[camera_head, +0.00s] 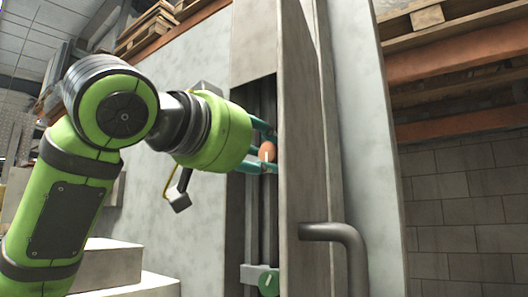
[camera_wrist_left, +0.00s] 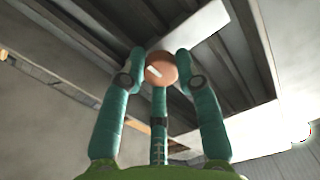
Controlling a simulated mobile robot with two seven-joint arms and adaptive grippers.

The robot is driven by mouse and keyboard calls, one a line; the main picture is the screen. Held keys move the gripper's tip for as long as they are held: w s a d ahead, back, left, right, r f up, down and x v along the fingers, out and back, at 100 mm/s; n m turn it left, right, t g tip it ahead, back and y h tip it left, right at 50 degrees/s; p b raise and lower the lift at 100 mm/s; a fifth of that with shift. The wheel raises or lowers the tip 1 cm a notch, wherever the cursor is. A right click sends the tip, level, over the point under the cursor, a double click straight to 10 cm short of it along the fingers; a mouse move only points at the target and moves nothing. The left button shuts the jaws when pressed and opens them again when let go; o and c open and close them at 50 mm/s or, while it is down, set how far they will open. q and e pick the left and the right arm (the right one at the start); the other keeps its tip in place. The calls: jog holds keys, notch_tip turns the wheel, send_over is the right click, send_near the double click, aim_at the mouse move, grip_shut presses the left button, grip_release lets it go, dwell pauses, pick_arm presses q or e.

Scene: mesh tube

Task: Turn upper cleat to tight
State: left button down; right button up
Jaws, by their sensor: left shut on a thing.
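The upper cleat is a round copper-orange knob (camera_head: 267,151) with a white mark, inside the tall recess of a grey cabinet. In the left wrist view the knob (camera_wrist_left: 160,69) sits between the fingertips, its white mark slanted. My left gripper (camera_head: 265,152) reaches into the recess from the left, its teal fingers shut around the knob. In the wrist view two fingers touch or nearly touch its sides and a third lies below. A lower cleat with a green knob (camera_head: 269,283) is further down the recess. My right gripper is not in view.
A grey upright panel (camera_head: 303,150) stands just right of the recess, close to the fingers. A bent pipe handle (camera_head: 340,232) juts out at lower right. Pale steps (camera_head: 105,265) are at lower left. Pallets on orange beams (camera_head: 450,65) are at upper right.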

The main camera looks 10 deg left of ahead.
pick_arm(q)
jog(key=shift+w+f+m, duration=0.1)
jog(key=shift+f+m, duration=0.1)
jog(key=shift+m, duration=0.1)
jog(key=c, duration=0.9)
grip_release()
jog(key=shift+s+a+r, duration=0.1)
jog(key=shift+s+a, duration=0.05)
jog(key=shift+s, duration=0.15)
jog(key=v, duration=1.1)
jog(key=shift+s, duration=0.1)
